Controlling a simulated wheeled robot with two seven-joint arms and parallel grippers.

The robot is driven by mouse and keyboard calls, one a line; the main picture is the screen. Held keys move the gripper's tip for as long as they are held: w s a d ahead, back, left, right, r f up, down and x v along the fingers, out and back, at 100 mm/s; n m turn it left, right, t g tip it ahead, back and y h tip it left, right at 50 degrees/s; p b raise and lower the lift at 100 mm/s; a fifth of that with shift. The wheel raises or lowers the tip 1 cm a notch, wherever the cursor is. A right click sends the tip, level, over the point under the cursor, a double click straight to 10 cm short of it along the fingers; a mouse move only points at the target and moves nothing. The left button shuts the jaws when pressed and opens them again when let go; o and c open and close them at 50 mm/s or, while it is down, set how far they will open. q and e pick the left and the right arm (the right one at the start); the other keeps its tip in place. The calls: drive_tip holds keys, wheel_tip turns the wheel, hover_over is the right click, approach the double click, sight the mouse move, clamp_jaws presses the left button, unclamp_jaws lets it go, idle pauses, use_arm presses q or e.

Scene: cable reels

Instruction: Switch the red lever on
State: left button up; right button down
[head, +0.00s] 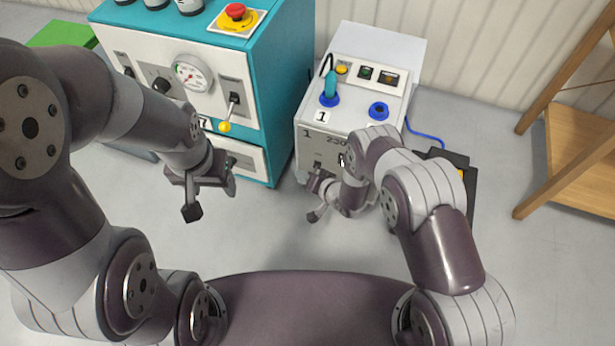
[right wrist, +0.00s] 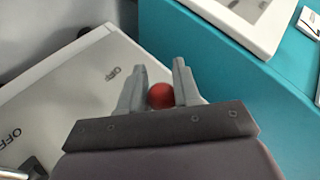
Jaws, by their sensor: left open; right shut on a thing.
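The red lever shows as a round red knob (right wrist: 161,95) in the right wrist view, between the fingers of my right gripper (right wrist: 158,85), which is shut on it. The lever's shaft is hidden. It is at the front of the white cabinet (right wrist: 75,85), where "OFF" markings show. In the head view my right gripper (head: 310,196) is low at the front of this white cabinet (head: 335,122), and the red knob cannot be seen. My left gripper (head: 211,198) is open and empty in front of the teal cabinet.
The teal cabinet (head: 280,85) stands left of the white one, with a gauge (head: 193,74), a yellow-tipped lever (head: 225,127) and a red mushroom button (head: 236,11). A blue-based plug (head: 329,98) and a blue socket (head: 378,109) are on the white cabinet. A wooden shelf (head: 575,150) stands right.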

drive_tip(key=shift+w+r, duration=0.3)
drive_tip(key=shift+w, duration=0.05)
drive_tip(key=c, duration=1)
unclamp_jaws()
drive_tip(key=shift+o, duration=1)
drive_tip(key=shift+s+f, duration=0.1)
drive_tip(key=shift+f, duration=0.05)
drive_tip(key=p+v, duration=0.6)
drive_tip(key=v, duration=0.6)
drive_tip(key=shift+s+d, duration=0.25)
drive_tip(key=shift+s, duration=0.05)
